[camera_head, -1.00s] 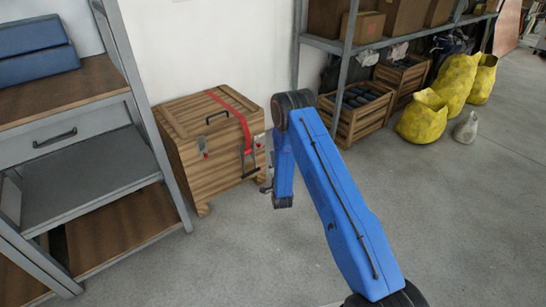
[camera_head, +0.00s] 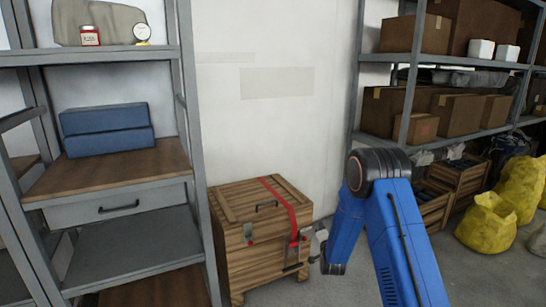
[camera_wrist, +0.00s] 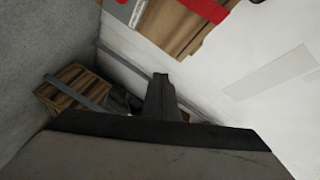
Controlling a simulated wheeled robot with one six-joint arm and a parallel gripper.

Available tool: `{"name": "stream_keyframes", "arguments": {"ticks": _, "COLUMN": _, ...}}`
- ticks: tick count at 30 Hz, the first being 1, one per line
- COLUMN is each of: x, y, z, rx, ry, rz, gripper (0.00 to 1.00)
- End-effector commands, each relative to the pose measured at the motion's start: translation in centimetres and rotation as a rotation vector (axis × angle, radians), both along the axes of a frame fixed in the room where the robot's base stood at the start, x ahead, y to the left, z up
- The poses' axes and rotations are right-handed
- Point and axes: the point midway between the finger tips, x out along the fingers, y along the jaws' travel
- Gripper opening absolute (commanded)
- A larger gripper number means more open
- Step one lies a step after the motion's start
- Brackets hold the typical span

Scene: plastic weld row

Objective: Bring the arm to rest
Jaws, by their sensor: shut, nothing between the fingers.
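My blue arm (camera_head: 405,245) is bent at a dark elbow joint, with its forearm hanging down in the head view. The small grey end by the wooden chest's right side is partly hidden behind the forearm. In the wrist view my gripper (camera_wrist: 162,98) shows as dark fingers closed together, with nothing held. The wooden chest (camera_head: 240,255) stands on the floor, lid shut, with a red strap over it. Its corner also shows at the top of the wrist view (camera_wrist: 185,25). I cannot tell the exact gap between gripper and chest.
A grey shelf unit (camera_head: 130,245) with blue cases (camera_head: 108,130) stands left. Another rack (camera_head: 455,58) holds cardboard boxes on the right, with slatted crates (camera_head: 458,175) below. Yellow sacks (camera_head: 487,225) sit on the floor at far right. Bare floor (camera_head: 475,280) shows at lower right.

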Motion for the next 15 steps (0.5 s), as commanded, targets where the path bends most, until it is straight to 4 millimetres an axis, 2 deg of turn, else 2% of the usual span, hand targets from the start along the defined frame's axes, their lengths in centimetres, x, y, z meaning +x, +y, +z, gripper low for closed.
{"name": "stream_keyframes", "arguments": {"ticks": 1, "x": -0.3, "y": -0.1, "z": 1.6, "rx": -0.015, "ry": 0.015, "rz": 0.004, "gripper": 0.00}}
{"name": "stream_keyframes", "arguments": {"ticks": 3, "x": -0.7, "y": -0.2, "z": 3.3, "rx": -0.041, "ry": 0.047, "rz": 0.012, "gripper": 0.00}}
{"name": "stream_keyframes", "arguments": {"ticks": 8, "x": -2.3, "y": -0.5, "z": 7.0, "rx": -0.102, "ry": 0.119, "rz": 0.034, "gripper": 0.00}}
{"name": "stream_keyframes", "arguments": {"ticks": 15, "x": -5.8, "y": -1.0, "z": 12.1, "rx": -0.197, "ry": 0.223, "rz": 0.078, "gripper": 0.00}}
